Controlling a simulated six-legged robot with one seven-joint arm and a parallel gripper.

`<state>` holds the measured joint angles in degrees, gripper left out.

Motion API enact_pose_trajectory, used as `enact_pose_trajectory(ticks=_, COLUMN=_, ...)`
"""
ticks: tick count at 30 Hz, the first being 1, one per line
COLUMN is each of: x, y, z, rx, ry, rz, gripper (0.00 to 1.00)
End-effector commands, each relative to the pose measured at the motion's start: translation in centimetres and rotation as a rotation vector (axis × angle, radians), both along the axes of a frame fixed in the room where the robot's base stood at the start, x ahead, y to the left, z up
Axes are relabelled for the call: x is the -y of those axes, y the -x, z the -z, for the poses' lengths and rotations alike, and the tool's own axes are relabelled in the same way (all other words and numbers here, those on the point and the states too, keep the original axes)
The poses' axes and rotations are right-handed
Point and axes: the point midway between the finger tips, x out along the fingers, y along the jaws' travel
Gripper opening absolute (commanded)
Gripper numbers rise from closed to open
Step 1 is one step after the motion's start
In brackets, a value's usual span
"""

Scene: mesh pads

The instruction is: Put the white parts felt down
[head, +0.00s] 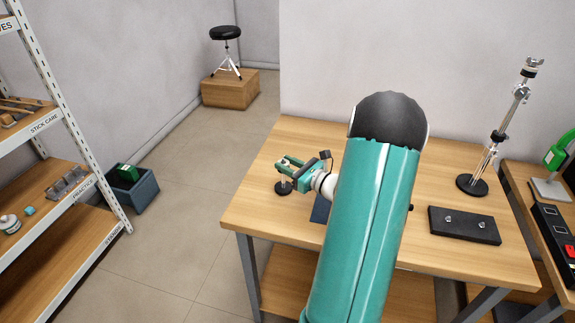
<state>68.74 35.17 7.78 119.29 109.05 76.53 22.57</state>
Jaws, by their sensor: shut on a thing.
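My gripper (291,171) is at the left part of the wooden workbench (262,212), reaching left past my teal arm. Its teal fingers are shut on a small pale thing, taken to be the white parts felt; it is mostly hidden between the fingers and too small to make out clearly. A small dark round base (283,188) with a short pale post stands on the bench directly below the fingertips. I cannot tell whether the held thing touches the post.
A dark blue pad (320,209) lies partly hidden behind my arm. A black plate (464,226) with two studs and a tall chrome stand (486,158) are on the bench's right. Shelves (62,232), a bin (146,192) and a stool (226,52) stand off the bench.

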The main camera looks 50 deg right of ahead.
Motion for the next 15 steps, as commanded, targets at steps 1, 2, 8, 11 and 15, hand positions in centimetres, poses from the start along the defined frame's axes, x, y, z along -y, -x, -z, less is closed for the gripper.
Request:
enact_pose_trajectory(ticks=1, x=-0.01, y=-0.02, z=0.09, rx=0.0, ry=0.0, rz=0.0, gripper=0.1)
enact_pose_trajectory(ticks=2, x=-0.01, y=-0.02, z=0.08, rx=0.001, ry=0.001, rz=0.0, gripper=0.1)
enact_pose_trajectory(ticks=8, x=-0.02, y=-0.02, z=0.14, rx=0.0, ry=0.0, rz=0.0, gripper=0.1)
enact_pose_trajectory(ticks=11, x=-0.03, y=-0.02, z=0.45, rx=0.0, ry=-0.001, rz=0.0, gripper=0.1)
enact_pose_trajectory(ticks=15, x=-0.03, y=-0.01, z=0.41, rx=0.0, ry=0.0, rz=0.0, gripper=0.52)
